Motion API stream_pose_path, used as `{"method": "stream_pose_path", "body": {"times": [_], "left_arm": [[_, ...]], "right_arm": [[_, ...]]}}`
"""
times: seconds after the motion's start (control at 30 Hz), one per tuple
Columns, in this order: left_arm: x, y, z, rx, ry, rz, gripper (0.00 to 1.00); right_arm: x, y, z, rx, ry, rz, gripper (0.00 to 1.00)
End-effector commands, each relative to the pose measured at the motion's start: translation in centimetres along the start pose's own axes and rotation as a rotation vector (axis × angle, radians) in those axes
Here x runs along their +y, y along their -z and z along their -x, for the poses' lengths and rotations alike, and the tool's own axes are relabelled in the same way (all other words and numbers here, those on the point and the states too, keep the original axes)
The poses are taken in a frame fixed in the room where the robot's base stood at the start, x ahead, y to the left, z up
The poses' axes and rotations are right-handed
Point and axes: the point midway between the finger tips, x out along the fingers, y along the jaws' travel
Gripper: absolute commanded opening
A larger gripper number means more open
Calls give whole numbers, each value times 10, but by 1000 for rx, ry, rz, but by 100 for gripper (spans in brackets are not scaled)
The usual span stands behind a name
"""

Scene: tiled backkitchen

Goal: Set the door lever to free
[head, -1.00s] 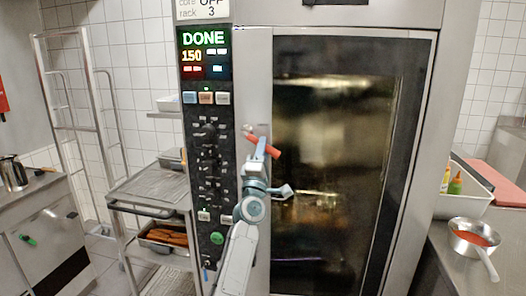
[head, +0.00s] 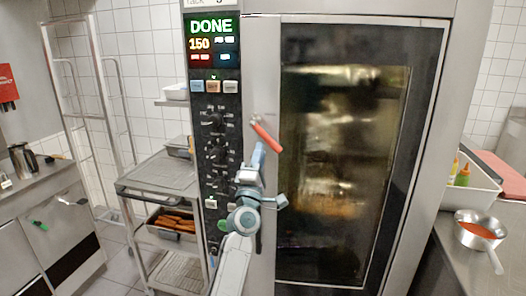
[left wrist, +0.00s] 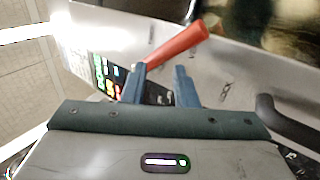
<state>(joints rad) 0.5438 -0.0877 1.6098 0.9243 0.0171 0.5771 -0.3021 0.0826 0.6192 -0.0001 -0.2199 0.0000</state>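The door lever (head: 266,138) is a red-orange bar on the oven door's left edge. It slants down to the right from its pivot. In the left wrist view the lever (left wrist: 178,45) lies just past my fingertips, slanting up to the right. My left gripper (head: 259,152) is just below the lever in the head view. In the left wrist view its two blue fingers (left wrist: 160,76) stand apart with nothing between them. I cannot tell whether a fingertip touches the lever. My right gripper is not in view.
The oven door (head: 340,170) is closed, and its panel (head: 213,100) reads DONE and 150. A dark handle (left wrist: 285,122) is right of my fingers in the left wrist view. A trolley (head: 160,178) stands left; a saucepan (head: 478,232) sits on the right counter.

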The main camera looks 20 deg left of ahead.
Motion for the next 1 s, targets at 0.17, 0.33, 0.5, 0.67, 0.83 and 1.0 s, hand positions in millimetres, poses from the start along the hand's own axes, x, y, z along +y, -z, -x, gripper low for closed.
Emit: {"method": "stream_pose_path", "body": {"times": [0.17, 0.33, 0.5, 0.67, 0.83, 1.0], "left_arm": [[1, 4, 12, 0, 0, -1, 26], [2, 8, 24, 0, 1, -1, 26], [3, 11, 35, -1, 1, -1, 26], [4, 15, 46, 0, 0, -1, 26], [5, 18, 55, -1, 0, -1, 26], [5, 18, 58, -1, 0, 0, 26]], "right_arm": [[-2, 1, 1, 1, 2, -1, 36], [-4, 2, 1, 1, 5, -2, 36], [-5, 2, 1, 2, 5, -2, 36], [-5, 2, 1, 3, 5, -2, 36], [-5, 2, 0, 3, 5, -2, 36], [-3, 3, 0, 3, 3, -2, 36]]}}
